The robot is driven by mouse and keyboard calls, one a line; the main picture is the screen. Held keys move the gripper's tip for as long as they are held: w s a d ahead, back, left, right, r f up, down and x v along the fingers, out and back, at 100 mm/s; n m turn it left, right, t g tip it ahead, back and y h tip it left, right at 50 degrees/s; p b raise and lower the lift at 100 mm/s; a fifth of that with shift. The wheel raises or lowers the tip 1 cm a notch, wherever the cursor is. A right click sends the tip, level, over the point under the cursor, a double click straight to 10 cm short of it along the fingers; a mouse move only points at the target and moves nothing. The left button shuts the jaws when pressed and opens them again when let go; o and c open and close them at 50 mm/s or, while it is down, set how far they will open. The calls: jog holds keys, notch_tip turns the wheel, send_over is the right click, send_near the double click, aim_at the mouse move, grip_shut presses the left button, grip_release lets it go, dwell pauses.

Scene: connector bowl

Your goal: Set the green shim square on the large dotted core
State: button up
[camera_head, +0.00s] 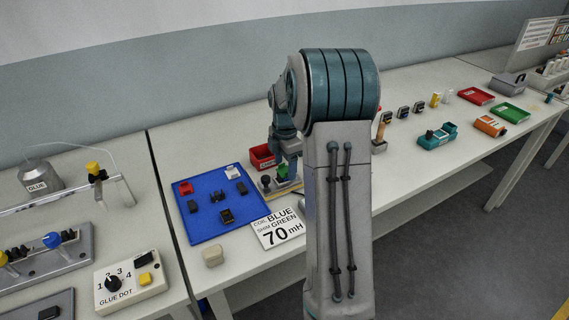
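My gripper (290,172) points down over a pale board behind the blue tray's right side. My own arm hides part of it, and its finger opening is too small to make out. A small green piece (281,170) shows right beside the fingers; I cannot tell whether it is the green shim or whether it is held. A dark round-topped piece (266,181) stands just left of it. Several dark core-like parts, one of them a black block (227,216), lie on the blue tray (212,233). No dots can be made out on any core.
A card reading coil blue, shim green, 70 mH (278,229) lies at the tray's front right. A red bin (262,157) stands behind the board. A glue dot box (130,281) is on the left table.

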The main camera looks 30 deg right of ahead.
notch_tip(320, 180, up, 14)
jog(key=s+a+m+t, duration=0.2)
jog(key=s+a+m, duration=0.85)
jog(key=s, duration=0.25)
jog(key=s+a+f+m, duration=0.2)
jog(key=s+m, duration=0.2)
jog(key=s, duration=0.2)
jog(key=s+a+f+m, duration=0.3)
jog(key=s+m, duration=0.1)
jog(key=s, duration=0.2)
jog(key=shift+s+a+t, duration=0.15)
jog(key=shift+a+t, duration=0.15)
jog(key=shift+t, duration=0.1)
jog(key=shift+f, duration=0.1)
